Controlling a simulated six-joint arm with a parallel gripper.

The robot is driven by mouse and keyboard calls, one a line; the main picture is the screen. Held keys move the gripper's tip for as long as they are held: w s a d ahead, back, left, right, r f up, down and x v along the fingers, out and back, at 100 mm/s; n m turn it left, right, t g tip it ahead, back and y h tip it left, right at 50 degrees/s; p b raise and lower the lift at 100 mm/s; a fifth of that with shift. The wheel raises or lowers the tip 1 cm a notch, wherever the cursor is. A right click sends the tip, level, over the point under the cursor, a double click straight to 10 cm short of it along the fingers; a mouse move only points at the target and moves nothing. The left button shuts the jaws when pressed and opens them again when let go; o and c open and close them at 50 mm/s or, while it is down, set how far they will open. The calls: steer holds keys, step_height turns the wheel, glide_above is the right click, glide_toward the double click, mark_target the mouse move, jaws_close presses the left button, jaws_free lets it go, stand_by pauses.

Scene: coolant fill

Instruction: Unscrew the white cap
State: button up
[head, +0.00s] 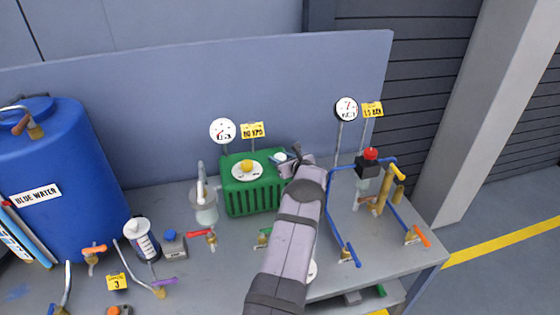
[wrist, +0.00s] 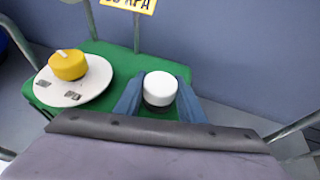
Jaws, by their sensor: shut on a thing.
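The white cap (wrist: 160,88) sits on a dark neck on top of the green box (wrist: 118,58). In the wrist view my gripper (wrist: 160,98) has its two blue fingers on either side of the cap, shut on it. In the head view the cap (head: 280,157) shows as a small white spot on the right part of the green box (head: 255,197), at the tip of my gripper (head: 283,160). My arm hides the right edge of the box. The underside of the cap and its thread are hidden.
A yellow knob (head: 247,166) on a white dial plate is left of the cap. Gauges (head: 222,131) and yellow signs (head: 252,130) stand behind. Blue pipes (head: 333,215) with a red-topped part (head: 370,154) are at right. A blue barrel (head: 60,160) is far left.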

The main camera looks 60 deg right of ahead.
steer(key=shift+w+r+n+t+y+b, duration=0.15)
steer(key=shift+n+t+y+b, duration=0.6)
steer(key=shift+b, duration=1.3)
steer(key=shift+d+r+n+y+b, duration=0.1)
steer(key=shift+r+n+y+b, duration=0.3)
steer(key=shift+b, duration=1.1)
steer(key=shift+f+n+y+b, duration=0.2)
steer(key=shift+n+y+b, duration=0.2)
steer(key=shift+b, duration=1.05)
steer(key=o, duration=1.3)
steer(key=shift+f, duration=0.2)
steer(key=shift+s, duration=0.3)
